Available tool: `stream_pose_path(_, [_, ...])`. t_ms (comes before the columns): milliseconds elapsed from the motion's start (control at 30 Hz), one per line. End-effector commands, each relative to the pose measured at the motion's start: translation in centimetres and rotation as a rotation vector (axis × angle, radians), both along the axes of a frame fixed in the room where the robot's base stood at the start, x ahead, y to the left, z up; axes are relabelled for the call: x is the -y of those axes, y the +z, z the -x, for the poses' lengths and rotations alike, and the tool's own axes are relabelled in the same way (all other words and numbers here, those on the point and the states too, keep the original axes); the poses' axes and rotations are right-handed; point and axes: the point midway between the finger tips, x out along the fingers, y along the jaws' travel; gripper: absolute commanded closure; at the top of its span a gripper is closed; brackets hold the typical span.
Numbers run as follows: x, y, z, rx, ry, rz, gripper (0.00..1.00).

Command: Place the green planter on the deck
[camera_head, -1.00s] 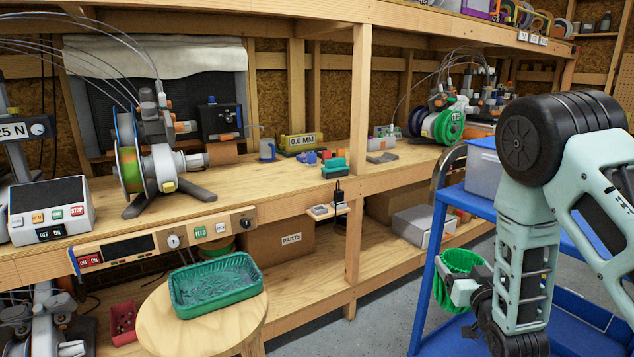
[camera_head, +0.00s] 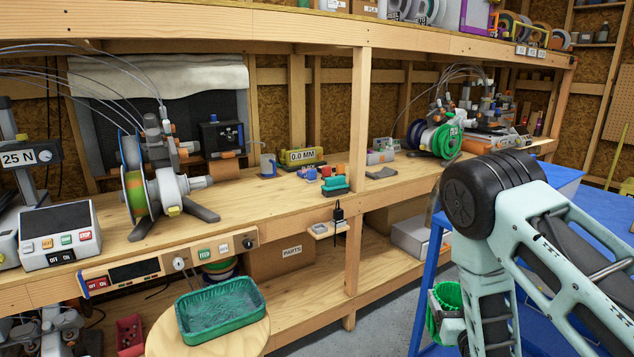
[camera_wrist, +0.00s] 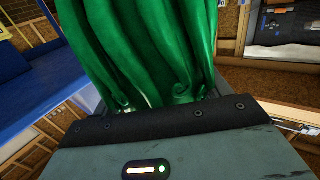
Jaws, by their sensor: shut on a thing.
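The green planter (camera_head: 447,297) is at the lower right of the head view, partly hidden by my arm. My gripper (camera_head: 437,320) is shut on it, with the planter off the floor beside the blue cart. In the wrist view the ribbed green planter (camera_wrist: 145,50) fills the upper middle, against the dark edge of my gripper (camera_wrist: 160,125). The fingertips are hidden there. No surface is labelled as the deck; the blue cart (camera_head: 565,178) has a flat top, largely covered by my arm.
A green tray (camera_head: 222,322) sits on a round wooden stool (camera_head: 250,345) at the lower left. The wooden workbench (camera_head: 285,200) holds printers, spools and small tools. A wooden post (camera_head: 357,150) stands at its front. Grey floor shows between the bench and cart.

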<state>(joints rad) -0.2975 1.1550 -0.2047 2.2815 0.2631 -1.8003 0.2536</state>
Motion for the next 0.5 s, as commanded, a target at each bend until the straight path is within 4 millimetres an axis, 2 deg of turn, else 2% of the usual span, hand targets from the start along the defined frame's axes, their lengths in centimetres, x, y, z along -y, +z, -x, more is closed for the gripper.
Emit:
stream_pose_path(33, [-0.5,-1.9,0.9,-0.008,-0.003,0.008,0.6])
stream_pose_path(100, [-0.7,-3.8,2.2,-0.007,-0.018,0.008,0.6])
stream_pose_path(300, [-0.6,-8.6,6.3,-0.005,-0.057,0.01,0.6])
stream_pose_path(400, [-0.1,-10.3,8.5,-0.004,-0.066,0.012,0.6])
stream_pose_path(500, [0.7,-10.9,10.4,-0.002,-0.057,0.014,0.6])
